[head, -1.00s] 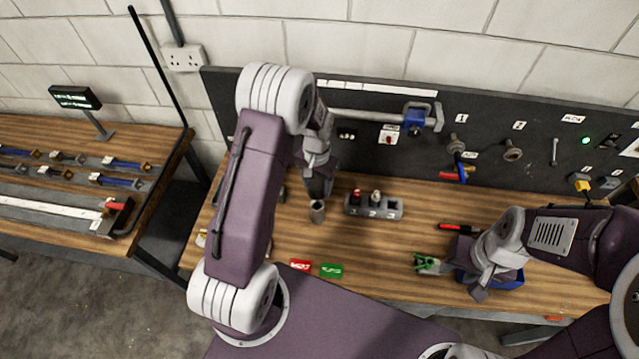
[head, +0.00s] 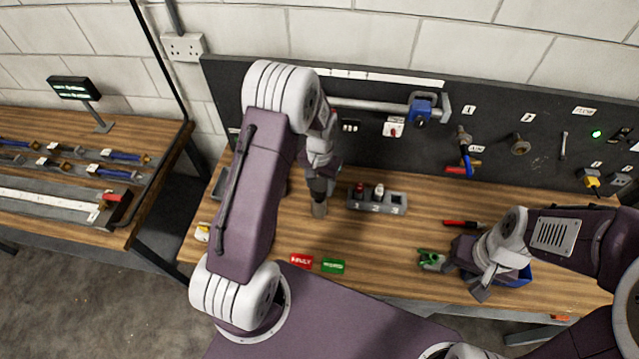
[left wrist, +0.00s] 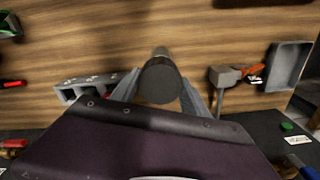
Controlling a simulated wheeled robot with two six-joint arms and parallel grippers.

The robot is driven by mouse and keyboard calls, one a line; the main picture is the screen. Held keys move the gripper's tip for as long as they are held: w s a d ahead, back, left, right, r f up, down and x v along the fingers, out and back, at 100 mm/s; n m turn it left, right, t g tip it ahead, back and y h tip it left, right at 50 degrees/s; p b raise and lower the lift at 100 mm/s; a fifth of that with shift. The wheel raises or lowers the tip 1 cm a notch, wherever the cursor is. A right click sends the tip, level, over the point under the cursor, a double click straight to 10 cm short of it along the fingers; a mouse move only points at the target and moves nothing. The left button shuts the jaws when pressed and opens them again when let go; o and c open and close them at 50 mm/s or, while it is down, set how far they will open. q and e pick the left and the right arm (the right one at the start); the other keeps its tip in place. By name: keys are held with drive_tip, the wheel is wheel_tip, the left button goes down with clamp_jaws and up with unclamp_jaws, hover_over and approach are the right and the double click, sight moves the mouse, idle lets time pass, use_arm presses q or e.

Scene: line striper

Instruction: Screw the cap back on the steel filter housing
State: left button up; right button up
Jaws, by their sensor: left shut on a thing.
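The steel filter housing (head: 319,209) stands upright on the wooden bench, below my left gripper (head: 318,186). In the left wrist view its grey body (left wrist: 160,53) shows just beyond the dark round cap (left wrist: 160,83). My left gripper (left wrist: 160,98) is shut on the cap, with a finger on each side. The cap is at the housing's mouth and looks lined up with it; I cannot tell whether the threads are engaged. My right gripper (head: 480,288) hangs over the bench's front right, and its fingers are too unclear to judge.
A grey numbered block (head: 377,200) stands right of the housing. Red (head: 301,261) and green (head: 333,266) tags lie in front. A green clamp (head: 432,260) and a blue bin (head: 518,277) are near my right gripper. A hammer (left wrist: 226,77) lies beside the housing.

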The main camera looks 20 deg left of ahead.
use_arm(q)
drive_tip(key=shift+a+f, duration=0.1)
drive_tip(key=shift+f, duration=0.1)
drive_tip(key=shift+f+b, duration=0.75)
drive_tip(key=shift+f, duration=0.1)
drive_tip(key=shift+f, duration=0.15)
idle(0.4)
drive_tip(key=shift+f+b, duration=0.4)
drive_tip(key=shift+f, duration=0.05)
drive_tip(key=shift+f, duration=0.15)
idle(0.3)
drive_tip(key=shift+f, duration=0.25)
drive_tip(key=shift+f+b, duration=0.35)
drive_tip(key=shift+b, duration=0.05)
idle(0.7)
